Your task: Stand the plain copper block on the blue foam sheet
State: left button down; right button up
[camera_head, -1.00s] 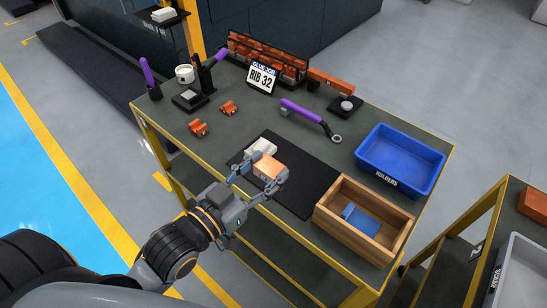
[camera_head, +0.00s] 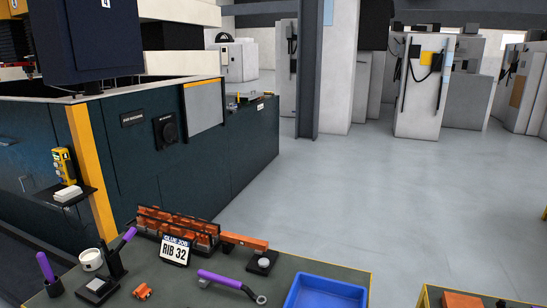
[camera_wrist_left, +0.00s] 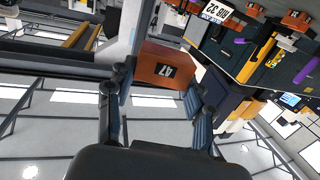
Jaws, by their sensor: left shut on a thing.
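My left gripper (camera_wrist_left: 158,90) shows only in the left wrist view. It is shut on a copper block (camera_wrist_left: 163,66), with one finger on each side of it. The block's visible face carries a dark label reading "A7"; its other faces are hidden. The block appears held up in the air. The blue foam sheet is not visible in either current view. My right gripper is not in view.
The table (camera_head: 208,284) fills the bottom of the head view. On it are a blue bin (camera_head: 327,291), a purple-handled wrench (camera_head: 222,280), a "RIB 32" sign (camera_head: 174,250), a rack of copper pieces and a white cup (camera_head: 91,260). Open floor lies beyond.

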pick_arm(q)
jog(key=shift+a+f+n+y, duration=0.3)
jog(key=shift+a+n+y, duration=0.3)
jog(key=shift+y, duration=0.3)
jog(key=shift+w, duration=0.1)
